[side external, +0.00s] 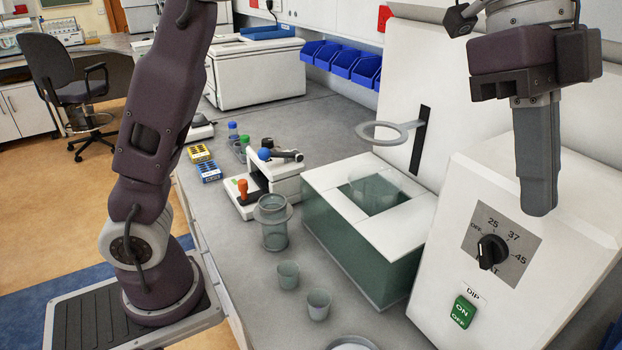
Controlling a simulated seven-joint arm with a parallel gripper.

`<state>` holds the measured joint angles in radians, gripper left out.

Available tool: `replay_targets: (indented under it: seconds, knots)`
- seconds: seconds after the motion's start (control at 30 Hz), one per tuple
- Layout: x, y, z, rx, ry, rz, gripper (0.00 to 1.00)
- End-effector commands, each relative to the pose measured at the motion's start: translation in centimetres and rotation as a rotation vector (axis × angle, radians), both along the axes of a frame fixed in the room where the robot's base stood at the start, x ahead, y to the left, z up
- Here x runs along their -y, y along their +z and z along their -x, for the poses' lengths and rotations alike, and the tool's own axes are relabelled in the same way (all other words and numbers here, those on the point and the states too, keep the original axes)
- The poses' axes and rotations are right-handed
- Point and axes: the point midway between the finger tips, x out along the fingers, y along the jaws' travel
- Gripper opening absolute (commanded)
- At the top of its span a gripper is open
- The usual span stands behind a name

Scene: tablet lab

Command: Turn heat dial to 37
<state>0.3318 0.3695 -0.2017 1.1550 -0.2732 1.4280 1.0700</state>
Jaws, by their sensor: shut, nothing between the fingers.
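The heat dial (491,251) is a round black knob on a grey plate on the sloped front of a white machine (590,225). The plate carries the marks OFF, 25, 37 and 45. A light pointer line shows on the lower left of the knob; which mark it is set to I cannot tell for sure. My gripper (538,205) is shut and empty. It points down above and to the right of the dial, apart from it.
A green ON/OFF switch (463,312) labelled DIP sits below the dial. Left of the machine stands a glass-walled bath (362,245) with a white top, under a ring holder (390,131). Glass beakers (318,304) and a jar (272,222) stand on the bench.

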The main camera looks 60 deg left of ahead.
Motion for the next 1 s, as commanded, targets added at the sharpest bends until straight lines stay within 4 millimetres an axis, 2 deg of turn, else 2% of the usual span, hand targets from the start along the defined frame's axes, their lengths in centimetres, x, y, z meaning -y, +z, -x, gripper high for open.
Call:
replay_targets:
  seconds: [0.2, 0.33, 0.67, 1.0]
  knots:
    - [-1.8, 3.6, 0.1, 0.002, 0.019, -0.004, 0.00]
    - [-4.4, 3.6, 1.1, 0.007, 0.175, -0.033, 0.00]
    - [-11.4, 2.3, 4.5, 0.029, 0.599, -0.071, 0.00]
    - [-18.1, -1.0, 9.3, 0.054, 1.004, -0.053, 0.00]
